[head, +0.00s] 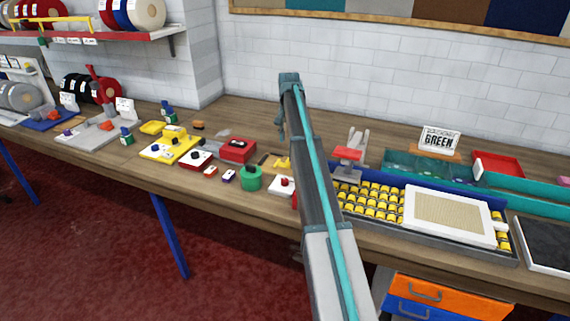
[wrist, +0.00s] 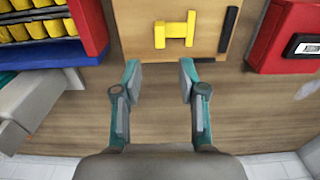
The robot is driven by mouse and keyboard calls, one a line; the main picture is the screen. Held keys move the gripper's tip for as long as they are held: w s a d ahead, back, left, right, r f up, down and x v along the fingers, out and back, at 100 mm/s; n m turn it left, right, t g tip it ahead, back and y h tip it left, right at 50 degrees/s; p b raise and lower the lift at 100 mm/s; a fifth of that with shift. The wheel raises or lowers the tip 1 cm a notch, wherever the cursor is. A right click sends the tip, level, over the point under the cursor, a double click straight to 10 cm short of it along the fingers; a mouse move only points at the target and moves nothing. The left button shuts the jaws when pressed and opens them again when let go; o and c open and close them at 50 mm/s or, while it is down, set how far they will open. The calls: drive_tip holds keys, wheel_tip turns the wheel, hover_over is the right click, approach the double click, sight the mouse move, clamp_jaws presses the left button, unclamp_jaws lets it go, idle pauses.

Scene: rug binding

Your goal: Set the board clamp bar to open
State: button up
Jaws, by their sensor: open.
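A tan wooden board (wrist: 212,50) lies at the top middle of the wrist view. On it are a yellow H-shaped piece (wrist: 174,36) and a thin dark bar (wrist: 229,30) to its right. The yellow piece looks like the clamp bar, but I cannot tell for certain. In the head view the yellow piece (head: 283,162) shows just left of my arm, which hides part of the board. My gripper (wrist: 160,70) is open and empty, its fingertips short of the board's near edge and apart from the yellow piece. In the head view my gripper (head: 281,134) hangs behind the board.
A red box (wrist: 287,36) stands right of the board in the wrist view. A blue-edged tray with yellow rolls (wrist: 30,30) and a grey block (wrist: 20,118) are on the left. Bare table (wrist: 240,110) lies around my fingers, with the white wall close by.

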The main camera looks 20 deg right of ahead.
sight(283, 162)
wheel_tip(283, 162, down, 10)
drive_tip(key=p, duration=0.2)
drive_tip(key=shift+f+p, duration=0.1)
drive_tip(key=shift+p, duration=0.25)
drive_tip(key=shift+c, duration=0.2)
clamp_jaws()
